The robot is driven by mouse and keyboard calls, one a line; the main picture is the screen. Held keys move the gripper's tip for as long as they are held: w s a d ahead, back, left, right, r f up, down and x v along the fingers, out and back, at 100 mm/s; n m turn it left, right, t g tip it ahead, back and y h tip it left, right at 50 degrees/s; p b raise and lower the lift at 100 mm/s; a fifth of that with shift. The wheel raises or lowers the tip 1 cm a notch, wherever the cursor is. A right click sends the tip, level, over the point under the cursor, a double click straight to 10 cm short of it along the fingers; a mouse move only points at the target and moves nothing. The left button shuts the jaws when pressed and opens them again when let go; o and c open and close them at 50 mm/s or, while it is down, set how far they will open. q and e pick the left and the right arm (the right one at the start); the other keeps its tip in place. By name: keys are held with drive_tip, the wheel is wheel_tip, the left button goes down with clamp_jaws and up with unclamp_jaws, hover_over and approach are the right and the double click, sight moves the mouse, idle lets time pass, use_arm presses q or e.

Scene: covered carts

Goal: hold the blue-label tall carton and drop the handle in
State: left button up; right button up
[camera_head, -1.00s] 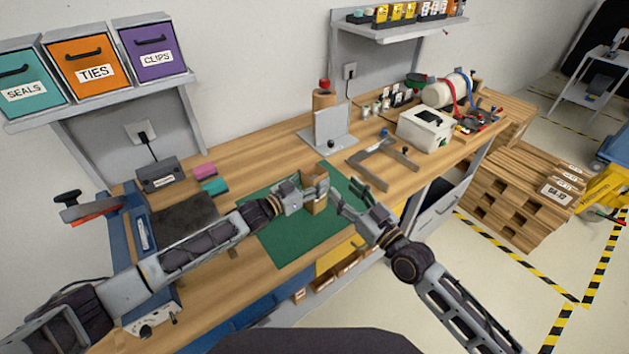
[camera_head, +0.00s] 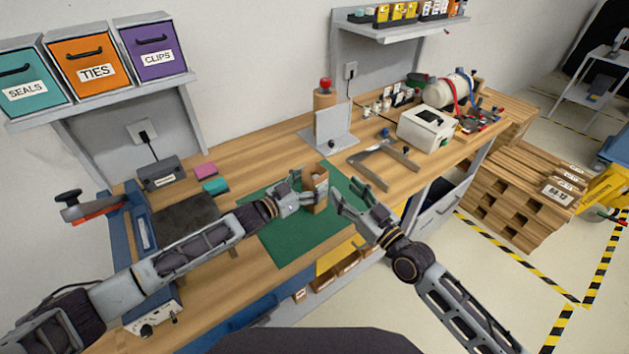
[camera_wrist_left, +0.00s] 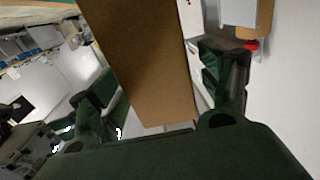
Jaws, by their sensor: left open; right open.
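A tall brown carton (camera_head: 320,179) stands upright on the green mat (camera_head: 297,239); its top looks open, and a pale patch shows on it. I cannot make out a blue label. My left gripper (camera_head: 301,190) is open at the carton's left side. In the left wrist view the plain brown face of the carton (camera_wrist_left: 150,70) rises between the spread fingers; contact cannot be told. My right gripper (camera_head: 347,190) is open and empty just right of the carton, apart from it. I cannot pick out a handle.
A grey angled frame (camera_head: 369,164) and a white box-shaped device (camera_head: 426,129) lie to the right on the bench. A grey plate stand (camera_head: 333,127) is behind the mat. Pink (camera_head: 205,170) and teal (camera_head: 215,187) blocks lie left. The mat's front part is clear.

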use_arm(q)
drive_tip(key=v, duration=1)
drive_tip(key=shift+s+a, duration=0.15)
drive_tip(key=shift+s, duration=0.05)
drive_tip(key=shift+f, duration=0.1)
idle(0.6)
